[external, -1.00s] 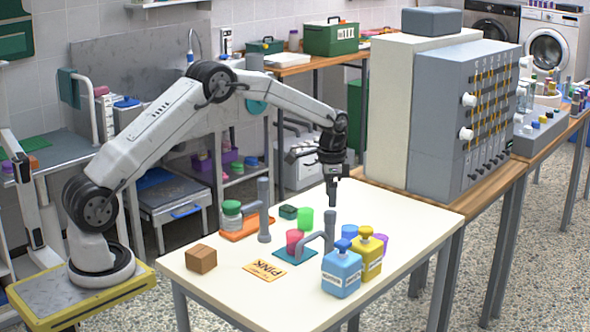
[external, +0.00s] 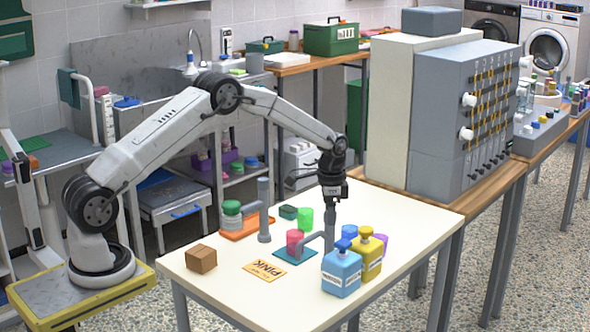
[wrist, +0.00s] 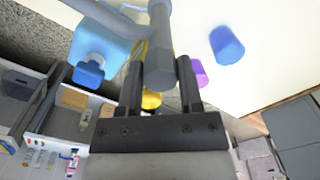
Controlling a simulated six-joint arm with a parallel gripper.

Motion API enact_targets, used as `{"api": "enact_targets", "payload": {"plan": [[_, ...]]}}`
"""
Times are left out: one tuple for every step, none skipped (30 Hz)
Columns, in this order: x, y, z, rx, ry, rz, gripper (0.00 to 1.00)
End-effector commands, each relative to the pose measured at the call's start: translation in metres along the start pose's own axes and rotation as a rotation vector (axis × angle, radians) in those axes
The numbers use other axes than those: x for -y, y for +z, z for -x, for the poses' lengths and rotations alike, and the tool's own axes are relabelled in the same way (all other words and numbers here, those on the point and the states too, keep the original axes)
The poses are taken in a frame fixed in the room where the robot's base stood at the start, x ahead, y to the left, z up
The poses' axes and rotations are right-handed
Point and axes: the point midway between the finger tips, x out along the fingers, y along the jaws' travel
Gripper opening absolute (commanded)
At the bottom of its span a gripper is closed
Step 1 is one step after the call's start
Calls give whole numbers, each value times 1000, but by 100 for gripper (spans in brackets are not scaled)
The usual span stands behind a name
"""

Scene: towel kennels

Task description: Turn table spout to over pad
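The grey table spout (external: 318,238) is a post with a bent arm that reaches left towards the pink cup (external: 294,240). The cup stands on a teal pad (external: 286,254). My gripper (external: 329,203) points down at the top of the spout's post. In the wrist view the post (wrist: 160,60) lies between the two fingers of my gripper (wrist: 160,85), with a narrow gap seen beside it, so the fingers look open around it. Whether a finger touches the post cannot be told. The pad is not seen in the wrist view.
A blue bottle (external: 342,272) and a yellow bottle (external: 369,255) stand close to the spout's right. A second grey post (external: 264,215) stands left, by a green jar (external: 231,216) on an orange pad.

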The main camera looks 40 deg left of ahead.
Motion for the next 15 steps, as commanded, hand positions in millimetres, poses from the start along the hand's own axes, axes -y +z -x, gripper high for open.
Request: {"api": "enact_targets", "payload": {"plan": [[0, 0, 0, 0, 0, 0, 18], [0, 0, 0, 0, 0, 0, 9], [0, 0, 0, 0, 0, 0, 0], [0, 0, 0, 0, 0, 0, 0], [0, 0, 0, 0, 0, 0, 0], [0, 0, 0, 0, 1, 0, 0], [0, 0, 0, 0, 1, 0, 0], [0, 0, 0, 0, 1, 0, 0], [0, 0, 0, 0, 1, 0, 0], [0, 0, 0, 0, 1, 0, 0], [0, 0, 0, 0, 1, 0, 0], [0, 0, 0, 0, 1, 0, 0], [0, 0, 0, 0, 1, 0, 0], [0, 0, 0, 0, 1, 0, 0], [0, 0, 0, 0, 1, 0, 0]]}}
